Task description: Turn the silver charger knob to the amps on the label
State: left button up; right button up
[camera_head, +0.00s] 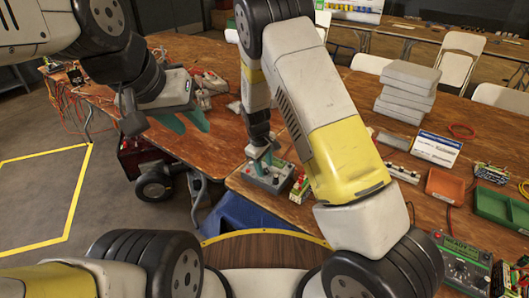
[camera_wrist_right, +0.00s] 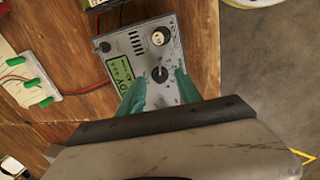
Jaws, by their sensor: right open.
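The silver charger (camera_wrist_right: 150,50) is a grey box on the wooden table, with a green label (camera_wrist_right: 115,70) whose amps text I cannot read. Its dark round knob (camera_wrist_right: 160,74) sits near the middle of its face. A round pale-faced part (camera_wrist_right: 158,37) is above the knob. In the head view the charger (camera_head: 266,180) is partly behind my right gripper (camera_head: 265,158). In the right wrist view my right gripper (camera_wrist_right: 158,92) is open, its teal fingers on either side of the knob; contact is unclear. My left gripper (camera_head: 183,121) is open and empty, away from the charger.
A small device (camera_head: 300,188) stands right of the charger. The charger is near the table's front left edge; a blue object (camera_head: 240,213) is below.

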jog(key=shift+w+d+f, duration=0.1)
jog(key=shift+f, duration=0.35)
grip_shut()
jog(key=shift+m, duration=2.8)
grip_release()
